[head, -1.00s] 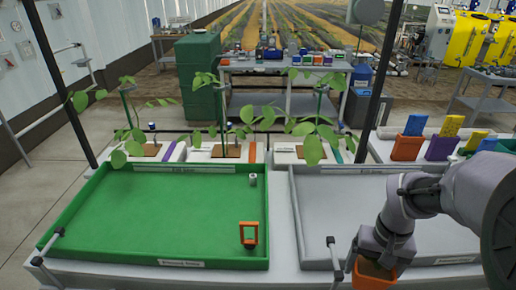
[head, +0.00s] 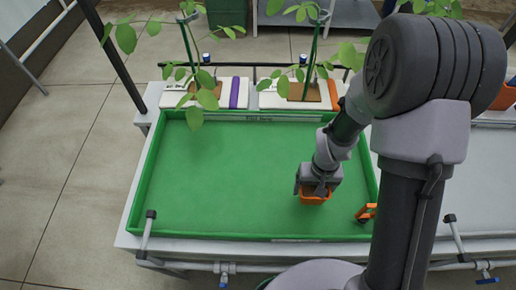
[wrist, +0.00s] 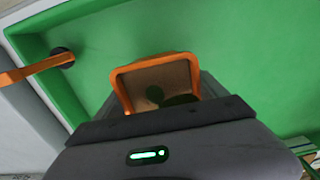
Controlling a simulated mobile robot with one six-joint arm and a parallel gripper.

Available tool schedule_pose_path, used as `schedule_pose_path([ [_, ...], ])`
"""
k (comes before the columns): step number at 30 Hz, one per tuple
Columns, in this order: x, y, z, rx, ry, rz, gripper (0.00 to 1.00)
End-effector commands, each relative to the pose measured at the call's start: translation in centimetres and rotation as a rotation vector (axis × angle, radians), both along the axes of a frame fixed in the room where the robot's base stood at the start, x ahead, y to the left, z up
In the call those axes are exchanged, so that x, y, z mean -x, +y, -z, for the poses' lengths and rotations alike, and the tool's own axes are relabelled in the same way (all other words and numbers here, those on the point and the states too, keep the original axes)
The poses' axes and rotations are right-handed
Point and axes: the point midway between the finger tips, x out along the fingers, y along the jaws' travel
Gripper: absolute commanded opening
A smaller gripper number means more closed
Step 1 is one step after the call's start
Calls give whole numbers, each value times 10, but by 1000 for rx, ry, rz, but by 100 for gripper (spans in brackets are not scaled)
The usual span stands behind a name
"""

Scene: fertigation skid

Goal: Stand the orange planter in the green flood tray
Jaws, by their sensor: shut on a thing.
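The orange planter (head: 314,199) is held under my gripper (head: 316,188), over the right part of the green flood tray (head: 210,180). In the wrist view the planter (wrist: 117,92) shows its open orange rim and brown inside, with dark patches in it. My gripper is shut on it, and the fingers are mostly hidden behind the gripper body. The planter looks upright. I cannot tell whether its base touches the tray floor.
A grey tray (head: 485,170) lies to the right. The tray's left and middle are clear.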

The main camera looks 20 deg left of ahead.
Motion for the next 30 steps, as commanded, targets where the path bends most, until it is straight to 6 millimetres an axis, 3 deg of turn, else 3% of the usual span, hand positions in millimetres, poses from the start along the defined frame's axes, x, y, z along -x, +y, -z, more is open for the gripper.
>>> schedule_pose_path([
  [12,1,131,18,-2,-3,-11,30],
  [15,0,151,19,-1,-3,-9,30],
  [19,1,159,26,1,0,-5,30],
  [24,1,159,55,0,0,-5,30],
  [30,0,159,53,-1,-2,-5,30],
])
